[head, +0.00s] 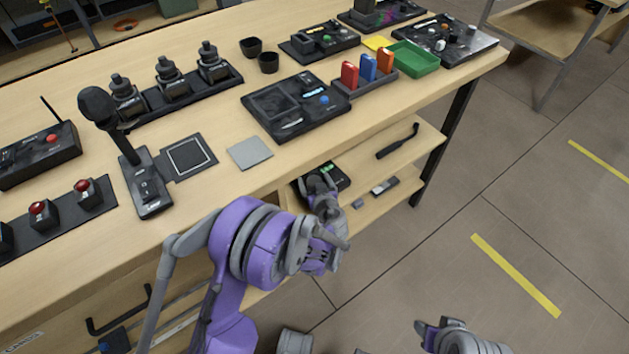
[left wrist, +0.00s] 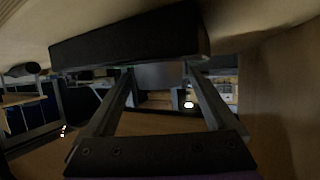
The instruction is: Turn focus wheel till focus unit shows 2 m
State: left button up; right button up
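A dark unit with a small green-lit display (head: 336,168) sits on the shelf just under the tabletop. It is likely the focus unit, but the reading is too small to make out. My left gripper (head: 322,183) is right in front of it and covers part of it. In the left wrist view, the two fingers (left wrist: 160,88) stand apart with a grey block (left wrist: 160,75) between their tips, under a long black body (left wrist: 130,40). I cannot tell whether the block is the focus wheel or whether the fingers press on it. My right gripper (head: 428,330) is low at the bottom edge, its fingers unclear.
The tabletop above holds a black panel (head: 297,108), a grey square pad (head: 249,152) and a microphone (head: 100,107). A lower shelf (head: 408,160) carries a black handle (head: 398,141) and small parts. Open floor (head: 440,240) lies to the right.

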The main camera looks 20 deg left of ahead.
pick_arm(q)
jog(key=c, duration=1.3)
jog(key=shift+a+m+t+h+b, duration=0.1)
jog(key=shift+m+t+h+b, duration=0.25)
jog(key=shift+m+h, duration=0.8)
jog(key=shift+m+t+h, duration=0.35)
jog(key=shift+h, duration=0.1)
jog(key=o, duration=1.4)
jog(key=shift+c, duration=0.2)
jog(key=p+v, duration=0.2)
jog(key=v, duration=0.9)
jog(key=shift+w+r, duration=0.1)
